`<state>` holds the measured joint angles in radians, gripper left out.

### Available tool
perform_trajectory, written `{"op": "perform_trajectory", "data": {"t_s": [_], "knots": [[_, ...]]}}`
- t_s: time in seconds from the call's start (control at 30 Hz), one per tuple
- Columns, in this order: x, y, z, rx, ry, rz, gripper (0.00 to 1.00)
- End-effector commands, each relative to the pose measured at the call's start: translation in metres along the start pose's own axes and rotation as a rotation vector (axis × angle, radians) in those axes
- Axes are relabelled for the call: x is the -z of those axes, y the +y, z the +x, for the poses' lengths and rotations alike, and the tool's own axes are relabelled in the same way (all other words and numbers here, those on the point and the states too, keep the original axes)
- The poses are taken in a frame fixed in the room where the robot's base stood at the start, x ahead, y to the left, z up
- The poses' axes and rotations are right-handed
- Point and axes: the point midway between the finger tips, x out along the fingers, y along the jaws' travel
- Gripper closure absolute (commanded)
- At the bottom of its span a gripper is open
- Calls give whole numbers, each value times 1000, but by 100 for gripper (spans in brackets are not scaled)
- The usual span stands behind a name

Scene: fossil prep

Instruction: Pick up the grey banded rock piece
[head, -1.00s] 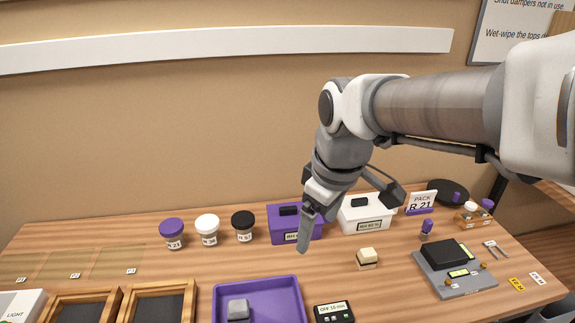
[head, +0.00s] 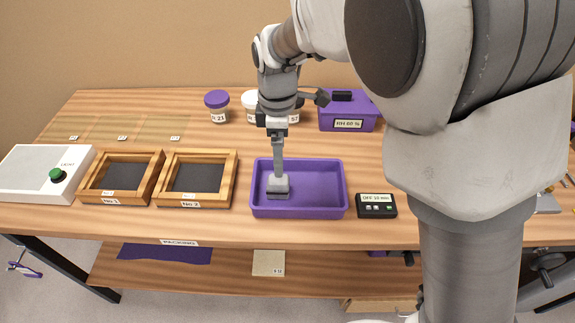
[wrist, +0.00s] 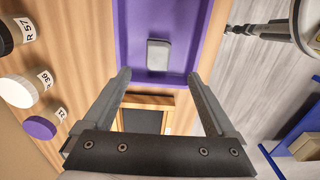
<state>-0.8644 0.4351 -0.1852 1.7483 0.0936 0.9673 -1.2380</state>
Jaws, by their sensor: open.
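The grey rock piece (head: 279,188) lies in the left part of the purple tray (head: 325,212). It is small and blocky. In the wrist view the rock piece (wrist: 158,54) shows as a grey block, ahead of the fingertips and lined up between them. The tray (wrist: 124,30) surrounds it there. My gripper (head: 278,172) points down over the rock piece in the head view, and its finger hides part of it. In the wrist view my gripper (wrist: 159,75) is open, with nothing between its fingers. The height left between fingertips and rock cannot be told.
Two wooden frames (head: 236,175) stand left of the tray, with a light box (head: 25,172) beyond. A timer (head: 376,206) stands close to the tray's right. Behind are lidded jars (head: 217,107) and a purple box (head: 348,115). The wood between tray and jars is clear.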

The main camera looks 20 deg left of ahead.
Motion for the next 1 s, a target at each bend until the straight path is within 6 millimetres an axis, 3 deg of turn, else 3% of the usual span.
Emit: {"op": "perform_trajectory", "data": {"t_s": [0.03,0.23,0.53,0.8,1.0], "knots": [[0,-1,15,5,-2,0,9],[0,0,53,2,-1,2,9],[2,0,77,2,0,1,9],[6,3,115,1,-1,2,9],[6,3,121,0,1,3,9]]}}
